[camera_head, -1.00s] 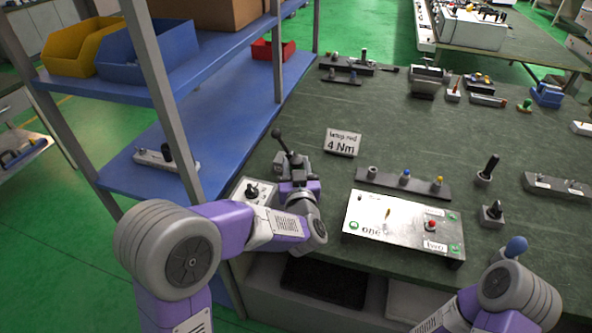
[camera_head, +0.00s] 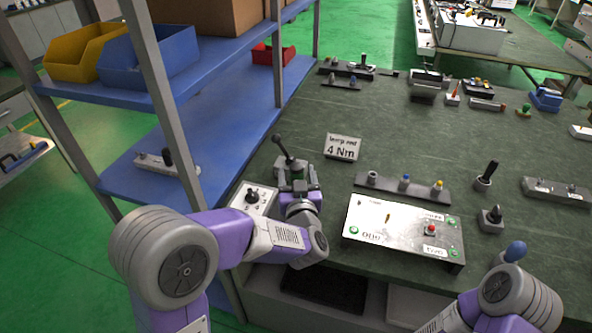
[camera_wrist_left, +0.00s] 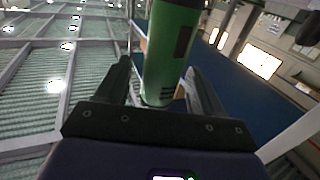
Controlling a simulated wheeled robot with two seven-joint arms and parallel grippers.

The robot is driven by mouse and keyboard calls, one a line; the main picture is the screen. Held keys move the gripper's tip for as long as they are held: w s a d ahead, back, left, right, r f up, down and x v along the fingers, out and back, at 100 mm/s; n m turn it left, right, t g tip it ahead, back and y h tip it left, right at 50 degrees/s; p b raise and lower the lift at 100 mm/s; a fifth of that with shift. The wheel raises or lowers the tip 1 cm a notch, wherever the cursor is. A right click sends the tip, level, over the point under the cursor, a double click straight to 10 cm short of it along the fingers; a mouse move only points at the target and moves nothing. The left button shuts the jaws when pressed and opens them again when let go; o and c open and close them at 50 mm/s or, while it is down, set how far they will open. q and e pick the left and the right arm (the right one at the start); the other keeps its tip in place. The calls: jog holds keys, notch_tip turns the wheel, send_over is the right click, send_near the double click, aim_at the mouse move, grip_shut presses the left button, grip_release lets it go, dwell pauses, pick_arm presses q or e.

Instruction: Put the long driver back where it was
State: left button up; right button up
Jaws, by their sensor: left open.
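In the left wrist view, the green body (camera_wrist_left: 167,55) rises between the two spread fingers of my left gripper (camera_wrist_left: 165,85), with gaps on both sides. My right arm shows at the lower right of the head view, but its gripper does not.
A control box (camera_head: 253,198) with a black knob sits left of my gripper. A "4 Nm" sign (camera_head: 342,147) stands behind. To the right are a rack (camera_head: 388,186) and a white panel box (camera_head: 400,226). A blue shelf (camera_head: 222,139) borders the left.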

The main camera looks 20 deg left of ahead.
pick_arm(q)
jog(key=p+v, duration=0.1)
jog(key=v, duration=0.9)
jog(key=shift+s, duration=0.1)
